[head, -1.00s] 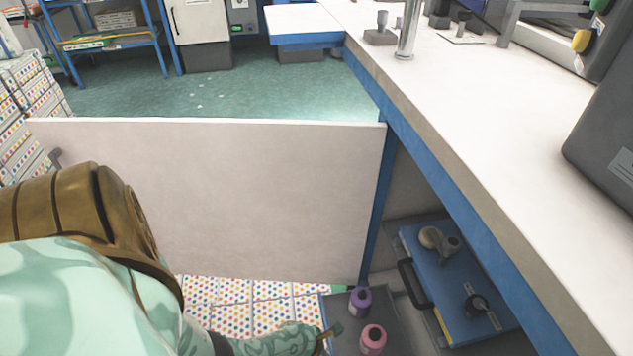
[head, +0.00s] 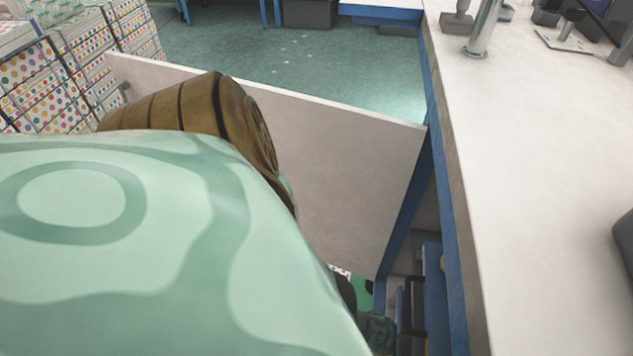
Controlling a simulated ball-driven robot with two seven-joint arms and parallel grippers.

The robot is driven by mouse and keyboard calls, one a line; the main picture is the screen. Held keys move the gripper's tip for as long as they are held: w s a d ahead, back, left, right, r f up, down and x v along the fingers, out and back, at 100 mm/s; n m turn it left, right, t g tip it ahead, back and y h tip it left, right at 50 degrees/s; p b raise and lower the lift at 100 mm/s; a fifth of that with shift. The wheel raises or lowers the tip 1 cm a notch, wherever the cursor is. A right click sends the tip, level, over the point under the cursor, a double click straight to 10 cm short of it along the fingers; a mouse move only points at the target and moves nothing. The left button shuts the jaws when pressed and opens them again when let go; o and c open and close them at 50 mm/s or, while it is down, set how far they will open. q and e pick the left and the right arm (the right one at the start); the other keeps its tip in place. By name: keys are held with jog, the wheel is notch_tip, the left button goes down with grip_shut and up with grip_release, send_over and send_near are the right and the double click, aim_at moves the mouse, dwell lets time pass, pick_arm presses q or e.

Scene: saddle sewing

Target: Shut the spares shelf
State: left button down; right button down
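Under the bench, a blue pull-out shelf (head: 436,295) with a black handle (head: 415,305) shows as a narrow strip; I cannot tell how far out it stands. What lies on it is hidden. A white door panel (head: 345,170) stands open at the bench's blue edge. My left arm covers much of the left and lower view. A dark green patterned part of it (head: 378,334) reaches low beside the handle; its fingers cannot be made out, nor whether they touch the shelf. My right gripper is not in view.
The white bench top (head: 520,150) runs along the right, with metal fittings (head: 480,35) at its far end. Dotted boxes (head: 40,80) are stacked at the left.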

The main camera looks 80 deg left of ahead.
pick_arm(q)
jog(key=shift+w+d, duration=0.2)
jog(key=shift+w, duration=0.3)
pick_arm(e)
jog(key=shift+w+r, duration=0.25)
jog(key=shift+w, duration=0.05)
pick_arm(q)
jog(key=shift+w+r, duration=0.1)
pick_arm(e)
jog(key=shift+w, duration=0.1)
